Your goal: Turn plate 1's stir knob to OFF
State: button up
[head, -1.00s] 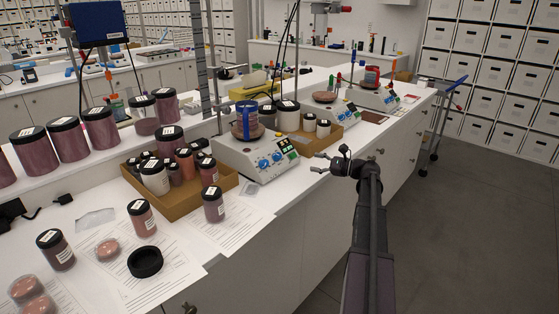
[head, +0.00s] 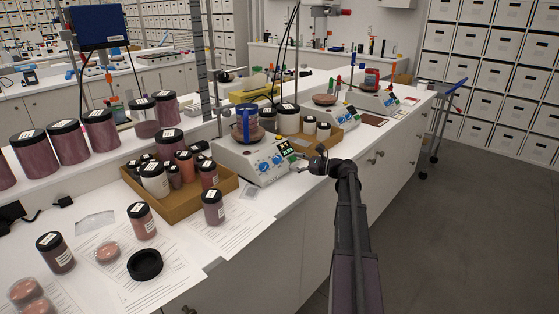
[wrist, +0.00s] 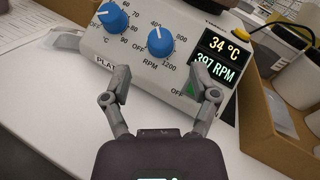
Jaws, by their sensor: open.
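A cardboard tray of jars (head: 186,210) stands left of the plate, and another tray (head: 330,137) with jars right of it. A jar (head: 213,208) and papers are at the front left. Two further hot plates stand farther right. Free white bench lies before the panel.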

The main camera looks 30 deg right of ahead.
aim_at(281, 159)
jog(key=shift+x, duration=3.1)
grip_shut()
